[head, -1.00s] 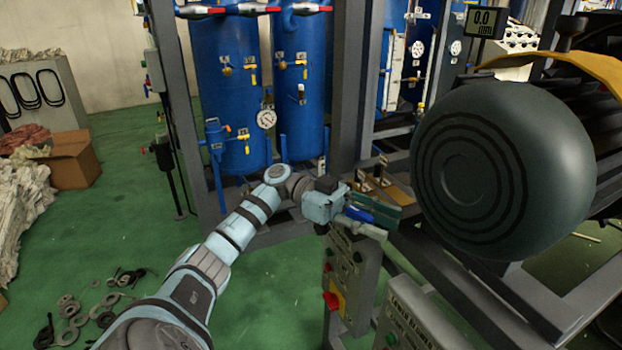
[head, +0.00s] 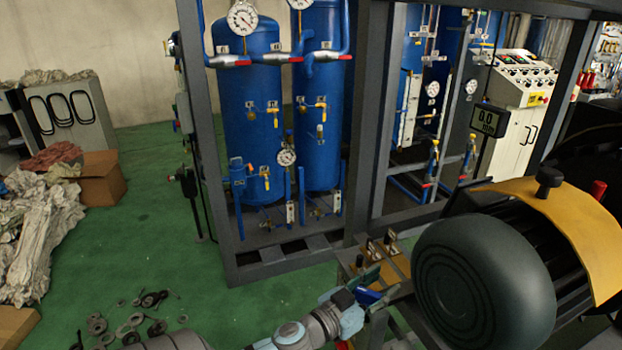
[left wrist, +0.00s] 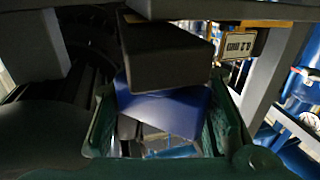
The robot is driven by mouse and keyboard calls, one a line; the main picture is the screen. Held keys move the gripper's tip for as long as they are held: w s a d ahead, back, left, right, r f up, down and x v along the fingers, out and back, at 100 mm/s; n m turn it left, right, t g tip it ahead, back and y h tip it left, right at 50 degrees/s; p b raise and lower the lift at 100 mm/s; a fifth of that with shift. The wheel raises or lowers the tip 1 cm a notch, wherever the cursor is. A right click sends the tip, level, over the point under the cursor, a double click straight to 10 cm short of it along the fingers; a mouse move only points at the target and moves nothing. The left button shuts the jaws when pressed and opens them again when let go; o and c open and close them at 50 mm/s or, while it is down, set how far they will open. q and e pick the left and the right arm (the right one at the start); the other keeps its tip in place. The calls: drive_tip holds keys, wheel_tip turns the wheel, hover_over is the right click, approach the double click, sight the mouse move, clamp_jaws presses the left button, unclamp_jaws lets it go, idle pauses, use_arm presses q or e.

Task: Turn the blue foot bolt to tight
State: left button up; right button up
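My left gripper (head: 372,284) is low in the middle of the head view, beside the base of the machine with the large dark rounded end. Its green fingers stand on both sides of a blue piece (head: 368,296), which I take for the blue foot bolt. The piece's lower end is hidden. My right gripper is out of view.
The machine's dark rounded end (head: 483,285) is close right of my gripper. Brass-coloured fittings (head: 380,247) stand just behind it. A grey frame (head: 362,130) with blue tanks (head: 253,120) rises beyond. Loose rings (head: 130,325) lie on the green floor (head: 170,240) at left.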

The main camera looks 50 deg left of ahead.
sight(366, 300)
use_arm(q)
drive_tip(key=n+y, duration=0.1)
drive_tip(key=n+y+p, duration=0.1)
drive_tip(key=y, duration=0.1)
drive_tip(key=shift+a+r, duration=0.2)
drive_tip(key=shift+r, duration=0.2)
drive_tip(key=shift+s+f+n+g+y, duration=0.3)
drive_tip(key=shift+s+f+n+y, duration=0.2)
drive_tip(key=shift+y, duration=0.4)
drive_tip(key=b+v, duration=0.1)
drive_tip(key=v, duration=0.1)
drive_tip(key=f+b+v, duration=0.1)
drive_tip(key=b+v, duration=0.1)
drive_tip(key=shift+s, duration=0.25)
drive_tip(key=b+v, duration=0.4)
drive_tip(key=v, duration=0.5)
drive_tip(key=s+a+f+g, duration=0.1)
drive_tip(key=f+g, duration=0.1)
drive_tip(key=f, duration=0.8)
drive_tip(key=s+a+f+m+g+h, duration=0.1)
drive_tip(key=s+f+g, duration=0.1)
drive_tip(key=f, duration=0.8)
drive_tip(key=s+a+f+m+g, duration=0.1)
drive_tip(key=f+g, duration=0.2)
drive_tip(key=f, duration=0.7)
drive_tip(key=shift+f+g, duration=0.2)
drive_tip(key=shift+g, duration=0.2)
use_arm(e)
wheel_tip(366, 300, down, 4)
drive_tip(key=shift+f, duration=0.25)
